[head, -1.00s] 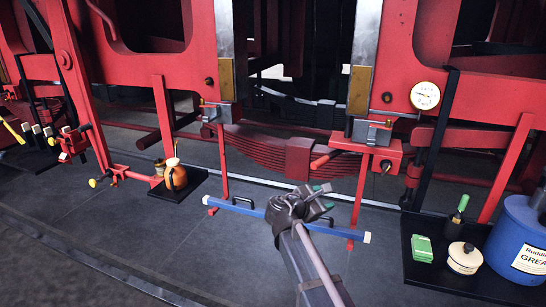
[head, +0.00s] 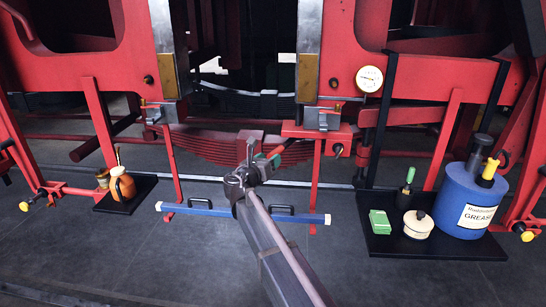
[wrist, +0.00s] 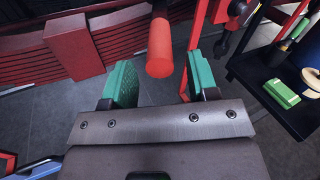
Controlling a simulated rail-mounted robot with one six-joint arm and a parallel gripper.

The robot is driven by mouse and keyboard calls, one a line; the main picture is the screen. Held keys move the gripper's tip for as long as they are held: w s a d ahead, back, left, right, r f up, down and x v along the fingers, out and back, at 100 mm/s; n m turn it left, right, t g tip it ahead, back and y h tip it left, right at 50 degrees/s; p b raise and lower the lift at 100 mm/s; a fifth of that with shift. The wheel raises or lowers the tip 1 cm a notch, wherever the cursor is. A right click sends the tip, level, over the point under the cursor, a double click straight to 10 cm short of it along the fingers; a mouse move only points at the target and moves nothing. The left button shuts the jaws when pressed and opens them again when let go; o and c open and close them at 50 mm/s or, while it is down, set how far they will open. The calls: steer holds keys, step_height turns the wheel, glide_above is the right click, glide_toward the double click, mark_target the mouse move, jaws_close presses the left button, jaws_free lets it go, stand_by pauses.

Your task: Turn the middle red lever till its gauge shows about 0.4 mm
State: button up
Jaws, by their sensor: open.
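The red lever (wrist: 160,45) shows in the wrist view as a round bar with its blunt end towards me. It lies between the green finger pads of my gripper (wrist: 160,80), with a gap on each side. In the head view my gripper (head: 262,160) is in front of the red bracket box (head: 318,132) and hides much of the lever there. The gripper is open. The round white gauge (head: 369,78) is on the red frame above and right of the box. Its needle is too small to read.
A blue bar (head: 195,210) with black handles lies low behind my arm. At right a black tray (head: 385,242) holds a blue grease tub (head: 462,205), a green block (head: 380,223) and a cream pot (head: 418,226). An orange oil can (head: 122,187) stands at left.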

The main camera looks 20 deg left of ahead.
mark_target(285, 145)
steer(key=w, duration=0.3)
steer(key=shift+w+d, duration=0.15)
steer(key=shift+d, duration=0.15)
steer(key=shift+c, duration=0.4)
jaws_close()
